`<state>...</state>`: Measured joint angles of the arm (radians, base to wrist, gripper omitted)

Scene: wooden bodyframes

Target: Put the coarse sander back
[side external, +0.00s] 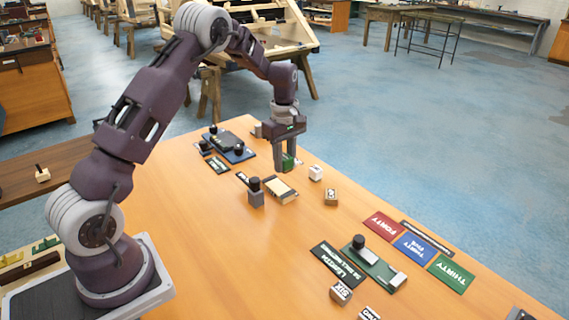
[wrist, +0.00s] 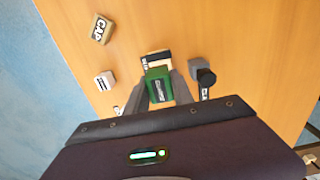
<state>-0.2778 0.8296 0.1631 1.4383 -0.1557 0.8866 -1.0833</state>
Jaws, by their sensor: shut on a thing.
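My gripper (side external: 287,168) is shut on a green block (side external: 288,161), held above the table near its far edge. In the wrist view the green block (wrist: 158,86), with a small pale label, sits between the fingers. Below it lies a beige pad with a dark labelled edge (side external: 281,189), partly hidden by the block in the wrist view (wrist: 157,58). A grey block with a black knob (side external: 256,195) stands just beside the pad; it also shows in the wrist view (wrist: 204,78). I cannot read which piece is named the coarse sander.
A white block (side external: 315,173) and a lettered block (side external: 331,196) stand right of the pad. A dark blue board with knobbed tools (side external: 238,156) is behind left. A green board (side external: 378,271), label cards (side external: 381,225) and lettered blocks (side external: 340,293) are at right. The table's front middle is clear.

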